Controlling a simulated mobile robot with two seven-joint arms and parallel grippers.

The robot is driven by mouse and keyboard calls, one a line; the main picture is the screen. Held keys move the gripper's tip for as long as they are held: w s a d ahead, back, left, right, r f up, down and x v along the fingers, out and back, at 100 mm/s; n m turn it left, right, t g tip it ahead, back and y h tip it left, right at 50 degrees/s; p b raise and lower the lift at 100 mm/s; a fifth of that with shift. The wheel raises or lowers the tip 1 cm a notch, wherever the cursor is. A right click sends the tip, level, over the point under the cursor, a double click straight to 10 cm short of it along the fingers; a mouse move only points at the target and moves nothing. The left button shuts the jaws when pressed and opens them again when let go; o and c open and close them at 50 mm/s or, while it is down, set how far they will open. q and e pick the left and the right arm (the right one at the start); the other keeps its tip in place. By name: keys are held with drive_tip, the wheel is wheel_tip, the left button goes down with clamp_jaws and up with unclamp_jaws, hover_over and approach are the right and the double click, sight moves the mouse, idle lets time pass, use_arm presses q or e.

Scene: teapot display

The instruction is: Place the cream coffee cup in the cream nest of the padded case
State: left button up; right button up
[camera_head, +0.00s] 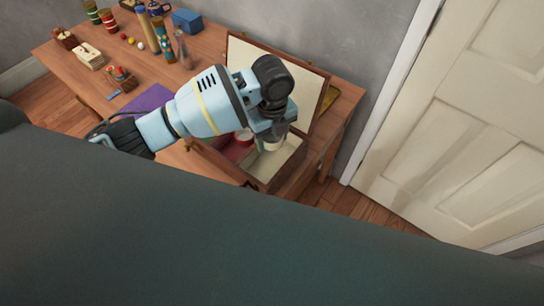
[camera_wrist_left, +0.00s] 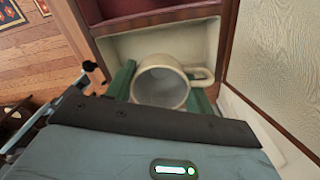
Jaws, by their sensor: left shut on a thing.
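The cream coffee cup (camera_wrist_left: 162,84) is between the green fingers of my left gripper (camera_head: 274,136), which is shut on it. In the wrist view its open mouth faces the camera and its handle points right. The cup also shows in part under the gripper in the head view (camera_head: 273,146). The padded case (camera_head: 232,170) stands open on the table. Its cream nest (camera_wrist_left: 125,47) lies around and behind the cup in the wrist view; I cannot tell whether the cup touches its floor. The red nest (camera_wrist_left: 135,8) is beside it. My right gripper is not in view.
The raised case lid (camera_head: 302,82) stands close behind my left gripper. The wooden table (camera_head: 205,80) holds a purple cloth (camera_head: 147,100), a glass bottle (camera_head: 183,50), a blue box (camera_head: 187,21) and several small items at left. A white door (camera_head: 465,140) is at right.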

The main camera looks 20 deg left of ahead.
sight(272, 162)
use_arm(q)
wheel_tip(272, 162, down, 3)
drive_tip(key=shift+f, duration=2.45)
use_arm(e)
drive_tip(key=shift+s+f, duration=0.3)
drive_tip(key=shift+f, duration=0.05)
use_arm(q)
drive_tip(key=shift+f+b, duration=0.3)
drive_tip(key=shift+b, duration=0.05)
drive_tip(key=o, duration=1)
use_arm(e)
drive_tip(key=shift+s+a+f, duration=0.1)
use_arm(q)
drive_tip(key=shift+r, duration=0.1)
